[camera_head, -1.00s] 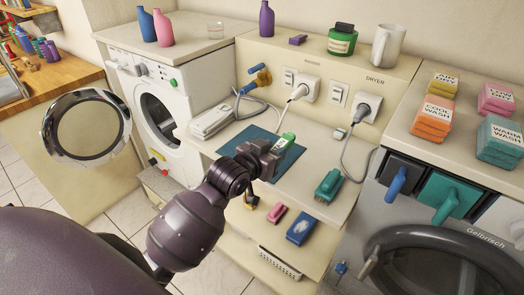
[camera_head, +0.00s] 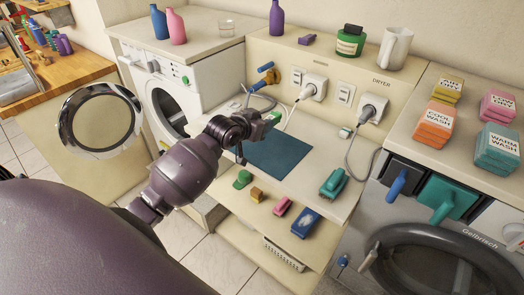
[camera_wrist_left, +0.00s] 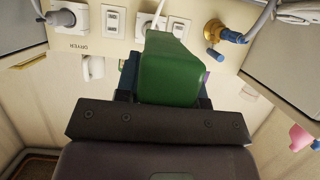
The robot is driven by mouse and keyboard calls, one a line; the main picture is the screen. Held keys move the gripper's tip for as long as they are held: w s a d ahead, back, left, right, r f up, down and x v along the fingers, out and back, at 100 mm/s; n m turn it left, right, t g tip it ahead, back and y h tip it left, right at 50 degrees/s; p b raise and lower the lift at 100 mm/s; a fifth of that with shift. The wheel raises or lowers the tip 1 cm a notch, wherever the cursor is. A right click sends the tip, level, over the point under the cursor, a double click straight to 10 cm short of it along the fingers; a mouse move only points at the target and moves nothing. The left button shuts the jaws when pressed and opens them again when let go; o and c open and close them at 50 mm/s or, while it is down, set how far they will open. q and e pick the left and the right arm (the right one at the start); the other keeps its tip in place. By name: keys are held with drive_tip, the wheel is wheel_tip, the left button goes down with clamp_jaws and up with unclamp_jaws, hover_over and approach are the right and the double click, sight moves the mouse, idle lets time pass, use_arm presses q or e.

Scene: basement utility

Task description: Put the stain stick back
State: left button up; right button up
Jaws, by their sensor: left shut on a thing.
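My left gripper (camera_head: 262,124) is shut on a green stick, which I take to be the stain stick (camera_head: 275,116). Only its green end shows past the fingers in the head view. In the left wrist view the stick (camera_wrist_left: 170,70) fills the middle, held between the fingers and pointing toward the wall. The gripper is above the back left part of the counter, past the far left corner of the dark blue mat (camera_head: 272,155). The mat is bare. My right gripper is not in view.
A teal brush (camera_head: 333,184) lies right of the mat. Below are a green item (camera_head: 242,179), a pink one (camera_head: 282,207) and a blue box (camera_head: 305,223). Plugs and cords (camera_head: 312,88) and a brass valve (camera_head: 266,75) are on the wall behind. The washer door (camera_head: 100,122) stands open.

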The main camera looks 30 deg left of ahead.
use_arm(q)
hover_over(262, 157)
wheel_tip(262, 157, down, 6)
drive_tip(key=shift+s+f, duration=0.1)
drive_tip(key=shift+f, duration=0.15)
wheel_tip(262, 157, down, 4)
drive_tip(key=shift+f+b, duration=0.1)
drive_tip(key=shift+b, duration=0.5)
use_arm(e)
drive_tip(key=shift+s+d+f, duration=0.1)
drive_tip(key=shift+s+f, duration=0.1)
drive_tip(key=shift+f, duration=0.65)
use_arm(q)
drive_tip(key=shift+f, duration=0.1)
drive_tip(key=o, duration=0.5)
drive_tip(key=shift+f, duration=0.1)
drive_tip(key=o, duration=0.4)
drive_tip(key=shift+o, duration=0.2)
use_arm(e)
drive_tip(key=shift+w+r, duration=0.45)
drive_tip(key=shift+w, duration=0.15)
